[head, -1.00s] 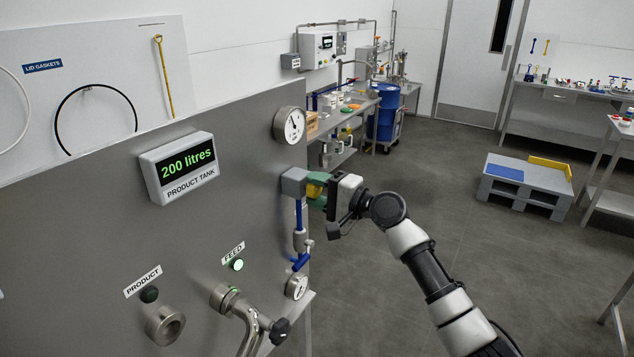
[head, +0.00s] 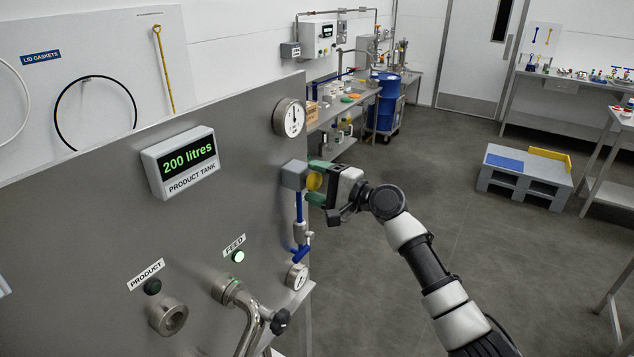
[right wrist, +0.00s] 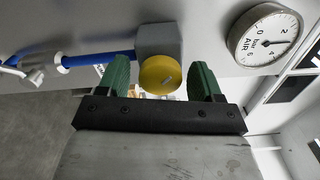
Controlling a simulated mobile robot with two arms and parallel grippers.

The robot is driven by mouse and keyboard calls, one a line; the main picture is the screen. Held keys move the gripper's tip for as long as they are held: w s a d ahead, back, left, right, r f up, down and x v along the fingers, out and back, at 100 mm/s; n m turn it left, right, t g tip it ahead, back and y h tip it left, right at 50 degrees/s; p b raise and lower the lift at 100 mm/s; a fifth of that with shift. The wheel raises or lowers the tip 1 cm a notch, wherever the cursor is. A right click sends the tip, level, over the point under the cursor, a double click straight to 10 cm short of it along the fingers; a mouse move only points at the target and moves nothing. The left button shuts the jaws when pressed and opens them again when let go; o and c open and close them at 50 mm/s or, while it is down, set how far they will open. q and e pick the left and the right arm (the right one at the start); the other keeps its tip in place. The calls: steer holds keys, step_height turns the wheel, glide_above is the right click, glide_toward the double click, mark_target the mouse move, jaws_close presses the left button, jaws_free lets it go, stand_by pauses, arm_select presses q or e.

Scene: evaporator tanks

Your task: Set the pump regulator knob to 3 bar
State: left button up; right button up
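The yellow round regulator knob (head: 314,181) sits on a grey block (head: 294,175) at the tank panel's right edge. It also shows in the right wrist view (right wrist: 160,75). My right gripper (head: 318,183) is open. Its green fingers stand on either side of the knob, with visible gaps in the right wrist view (right wrist: 160,80). In the right wrist view the gauge (right wrist: 264,40) reads "bar AIR"; the exact value is hard to read. My left gripper is not in view.
The "200 litres" display (head: 187,160) and a feed pipe (head: 243,305) are on the panel (head: 110,225). Open floor lies to the right, with a grey pallet (head: 523,176) further back.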

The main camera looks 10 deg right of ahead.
steer(key=shift+s+d+f+b, duration=0.15)
steer(key=shift+s+d+b, duration=0.15)
steer(key=shift+s+d, duration=0.1)
steer(key=b+v, duration=0.3)
steer(key=v, duration=0.6)
steer(key=shift+s+d+b, duration=0.2)
steer(key=shift+s+b, duration=0.05)
steer(key=shift+b, duration=0.15)
